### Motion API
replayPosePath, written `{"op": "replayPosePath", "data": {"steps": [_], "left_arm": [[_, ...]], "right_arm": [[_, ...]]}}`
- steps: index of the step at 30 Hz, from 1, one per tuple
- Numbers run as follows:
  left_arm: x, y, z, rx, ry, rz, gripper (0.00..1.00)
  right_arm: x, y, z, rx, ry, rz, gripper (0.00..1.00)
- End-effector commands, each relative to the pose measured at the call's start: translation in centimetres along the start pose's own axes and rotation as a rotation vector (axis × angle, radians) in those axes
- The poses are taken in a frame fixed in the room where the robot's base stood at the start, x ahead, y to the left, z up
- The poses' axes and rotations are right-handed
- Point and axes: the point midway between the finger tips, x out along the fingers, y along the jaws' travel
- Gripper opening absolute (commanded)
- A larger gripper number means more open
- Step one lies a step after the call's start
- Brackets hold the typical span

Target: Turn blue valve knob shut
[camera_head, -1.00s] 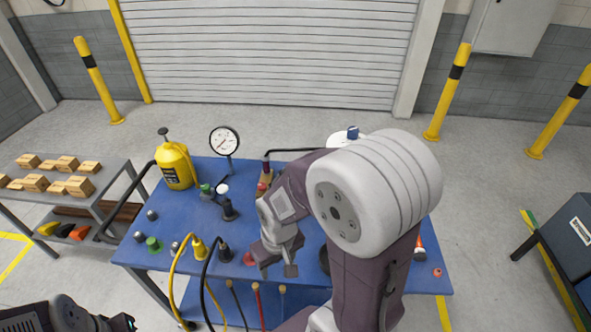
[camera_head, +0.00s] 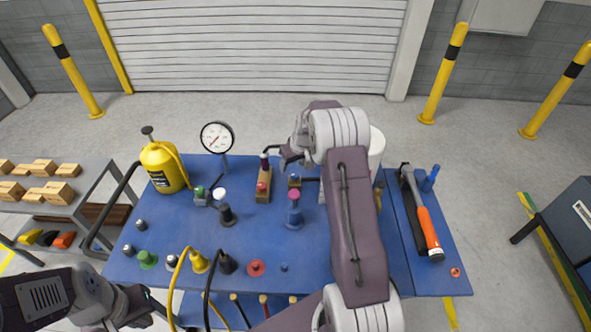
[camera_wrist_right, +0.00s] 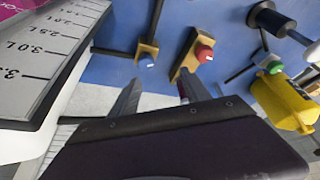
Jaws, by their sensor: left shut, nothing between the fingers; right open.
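The blue valve knob sits on a small brass block (camera_head: 294,184) near the back middle of the blue table. In the right wrist view the blue knob (camera_wrist_right: 147,61) faces me on its brass block (camera_wrist_right: 147,49). My right gripper (camera_head: 286,155) is open, near the table's back edge, beyond and above the valve. In the wrist view its two fingers (camera_wrist_right: 163,97) point toward the valves, with the blue knob apart from them. My left gripper (camera_head: 140,303) is shut and empty, low at the left front of the table.
A red knob (camera_wrist_right: 203,54) on a longer block stands beside the blue one. A white graduated container (camera_wrist_right: 48,50) is close to my right gripper. A yellow can (camera_head: 163,168), a gauge (camera_head: 217,137), a hammer (camera_head: 428,225) and several pegs stand on the table (camera_head: 320,262).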

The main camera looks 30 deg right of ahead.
Motion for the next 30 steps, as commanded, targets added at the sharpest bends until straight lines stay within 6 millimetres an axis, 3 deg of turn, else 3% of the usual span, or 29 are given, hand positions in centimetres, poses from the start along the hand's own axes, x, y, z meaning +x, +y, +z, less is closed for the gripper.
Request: {"op": "replayPosePath", "data": {"steps": [1,5,11,22,30], "left_arm": [[-0.6,0.0,-0.1,0.000,0.000,0.000,0.00],[-0.7,0.0,0.0,0.000,0.000,0.000,0.00],[-1.0,0.0,-0.1,0.000,-0.001,0.000,0.00],[-3.2,0.1,-0.3,0.000,0.000,0.000,0.00],[-3.4,0.1,-0.3,0.000,0.000,0.000,0.00]], "right_arm": [[0.6,1.6,-0.1,0.020,0.000,0.005,0.55],[1.6,3.2,-0.2,0.037,0.006,0.012,0.55],[2.5,3.2,-0.2,0.036,0.004,0.011,0.55],[9.3,3.2,-0.3,0.036,0.005,0.011,0.55],[10.8,3.3,-0.3,0.035,0.007,0.012,0.55]]}}
